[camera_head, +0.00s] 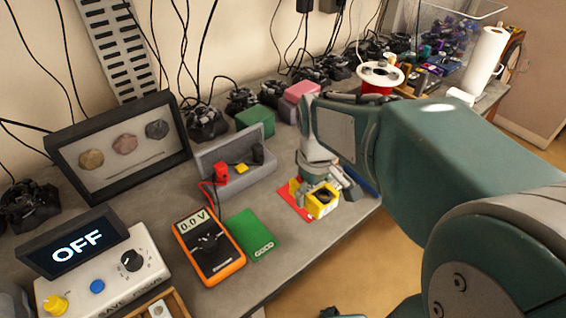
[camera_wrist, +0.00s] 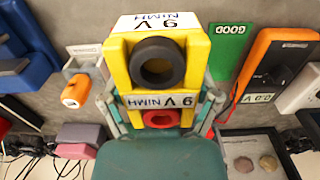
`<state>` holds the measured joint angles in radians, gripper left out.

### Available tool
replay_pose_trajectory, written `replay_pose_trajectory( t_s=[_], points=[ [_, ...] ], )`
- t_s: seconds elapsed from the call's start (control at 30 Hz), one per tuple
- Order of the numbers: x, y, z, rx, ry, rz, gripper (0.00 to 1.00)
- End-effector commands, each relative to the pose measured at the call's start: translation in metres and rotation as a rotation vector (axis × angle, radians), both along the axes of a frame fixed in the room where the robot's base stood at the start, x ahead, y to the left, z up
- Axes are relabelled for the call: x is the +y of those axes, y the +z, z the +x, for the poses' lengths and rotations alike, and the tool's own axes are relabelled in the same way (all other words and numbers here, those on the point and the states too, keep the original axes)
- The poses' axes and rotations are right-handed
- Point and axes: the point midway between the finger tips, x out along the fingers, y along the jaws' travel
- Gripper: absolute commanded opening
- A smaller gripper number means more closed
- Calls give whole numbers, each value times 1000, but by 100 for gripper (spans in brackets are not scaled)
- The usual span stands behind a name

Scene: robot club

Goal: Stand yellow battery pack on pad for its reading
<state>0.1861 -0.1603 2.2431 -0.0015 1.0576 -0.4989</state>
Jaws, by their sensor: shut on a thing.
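A yellow battery pack (camera_head: 325,205) with a dark ring on it is held in my gripper (camera_head: 324,184), at the right edge of the table. In the wrist view the pack (camera_wrist: 117,66) carries white "9 V NiMH" labels, a black ring and a red ring, with the gripper fingers (camera_wrist: 160,112) at its two sides. A red pad (camera_head: 290,197) shows beside and behind the pack; I cannot tell whether they touch. A green pad marked "GOOD" (camera_head: 252,236) lies to the left, clear on top. It also shows in the wrist view (camera_wrist: 230,45).
An orange multimeter (camera_head: 210,262) reads 0.0 V left of the green pad. A grey holder (camera_head: 245,180) with red and black probes stands behind. A control box (camera_head: 105,279) with an "OFF" display is at front left. A framed stone display (camera_head: 120,148) stands behind it.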

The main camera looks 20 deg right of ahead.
Motion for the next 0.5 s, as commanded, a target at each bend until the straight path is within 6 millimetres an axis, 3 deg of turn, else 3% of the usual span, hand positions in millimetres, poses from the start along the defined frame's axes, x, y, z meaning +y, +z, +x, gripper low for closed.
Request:
replay_pose_trajectory(
  t_s=[0.27, 0.5],
  points=[
    [-8, -22, 48, 2, 0, 0, 18],
    [-13, -59, 77, 3, 0, 0, 18]
  ],
)
